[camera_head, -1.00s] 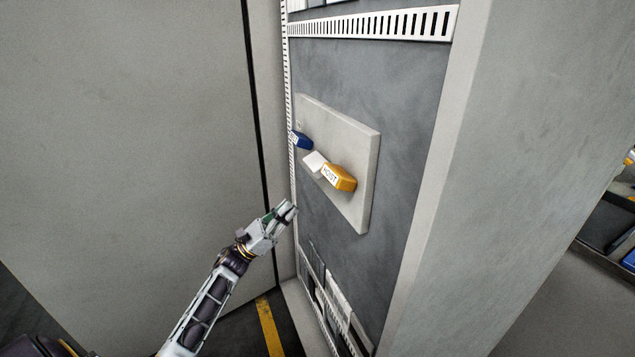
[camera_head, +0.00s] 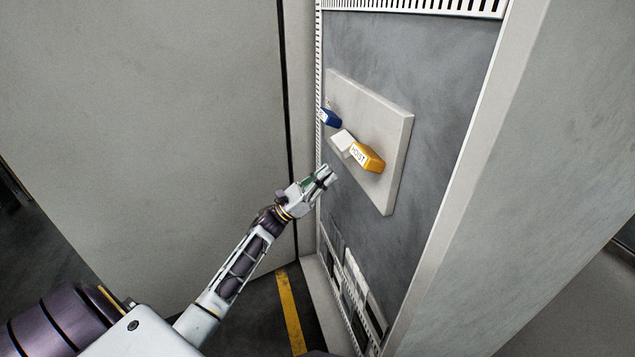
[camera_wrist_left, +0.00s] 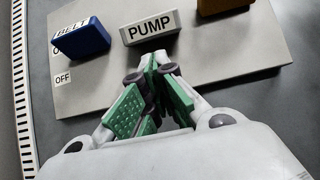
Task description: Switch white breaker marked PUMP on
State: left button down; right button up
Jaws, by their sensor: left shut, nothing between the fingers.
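The white breaker marked PUMP (camera_wrist_left: 150,27) sits on the pale panel plate (camera_wrist_left: 225,60), between the blue and orange breakers. In the head view the white breaker (camera_head: 343,141) shows small, partly behind the orange one. My left gripper (camera_head: 330,172) is below and a little left of the white breaker, apart from it. In the left wrist view the gripper's green-padded fingers (camera_wrist_left: 160,72) are shut and empty, with their tips just below the PUMP label. My right gripper is not in view.
A blue breaker labelled BELT (camera_wrist_left: 82,40) is left of the white one, with an OFF label (camera_wrist_left: 63,79) below it. An orange breaker marked HOIST (camera_head: 368,158) is to the right. A grey cabinet wall (camera_head: 500,190) stands right; a large grey panel (camera_head: 150,110) stands left.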

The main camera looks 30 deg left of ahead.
aim_at(345, 143)
pick_arm(q)
jog(key=x, duration=0.4)
jog(key=shift+w+d+r, duration=0.2)
jog(key=shift+w+r, duration=0.05)
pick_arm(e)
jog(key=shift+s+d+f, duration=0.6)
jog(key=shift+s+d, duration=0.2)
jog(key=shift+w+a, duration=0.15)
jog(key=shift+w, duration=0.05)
pick_arm(q)
jog(key=shift+r+p, duration=0.1)
jog(key=shift+p, duration=0.35)
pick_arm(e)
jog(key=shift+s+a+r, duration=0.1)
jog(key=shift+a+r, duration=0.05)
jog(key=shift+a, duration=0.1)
